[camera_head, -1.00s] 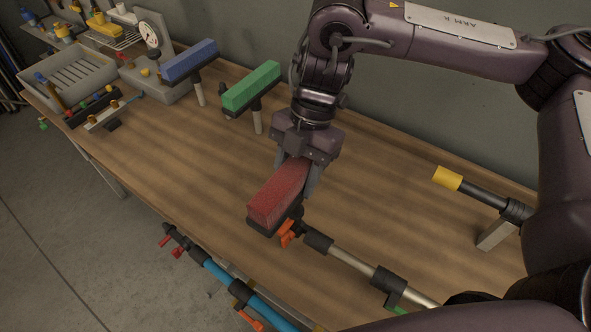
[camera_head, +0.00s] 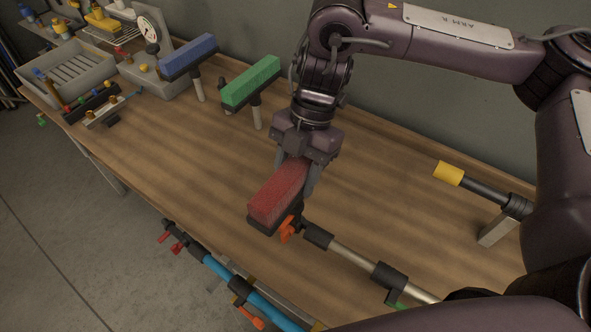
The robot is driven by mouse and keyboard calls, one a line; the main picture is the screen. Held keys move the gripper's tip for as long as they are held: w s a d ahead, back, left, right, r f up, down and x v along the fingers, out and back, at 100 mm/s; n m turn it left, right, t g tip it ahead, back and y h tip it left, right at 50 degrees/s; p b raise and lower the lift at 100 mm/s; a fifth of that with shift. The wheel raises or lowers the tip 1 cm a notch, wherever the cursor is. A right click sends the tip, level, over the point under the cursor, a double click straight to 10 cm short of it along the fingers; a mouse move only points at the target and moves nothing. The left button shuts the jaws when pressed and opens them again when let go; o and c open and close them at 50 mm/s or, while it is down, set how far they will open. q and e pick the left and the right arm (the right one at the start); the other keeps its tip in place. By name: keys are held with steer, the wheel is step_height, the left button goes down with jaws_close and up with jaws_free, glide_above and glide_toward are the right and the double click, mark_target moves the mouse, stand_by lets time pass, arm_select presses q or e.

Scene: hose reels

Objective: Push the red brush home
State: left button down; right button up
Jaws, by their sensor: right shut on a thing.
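The red brush (camera_head: 279,190) is a red bristle block on a dark base, over the middle of the bench. My right gripper (camera_head: 297,184) comes down on it from above and is shut on it, with one finger showing on its right side. A pole with dark collars (camera_head: 349,256) and an orange clip (camera_head: 287,230) lies just below and right of the brush. The pole's end is close to the brush base. I cannot tell whether the two are joined. My left gripper is not in view.
A green brush (camera_head: 251,82) and a blue brush (camera_head: 188,57) stand on posts behind. A yellow-tipped rod (camera_head: 449,173) sits on a stand at right. A blue pole (camera_head: 218,269) runs along the bench's front edge. A grey tray (camera_head: 68,75) stands at far left. The wooden bench (camera_head: 170,140) is clear at middle left.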

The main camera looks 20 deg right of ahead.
steer(key=shift+f+b, duration=0.95)
steer(key=shift+f, duration=0.65)
steer(key=o, duration=1.2)
steer(key=shift+p+v, duration=0.35)
steer(key=shift+v, duration=3.6)
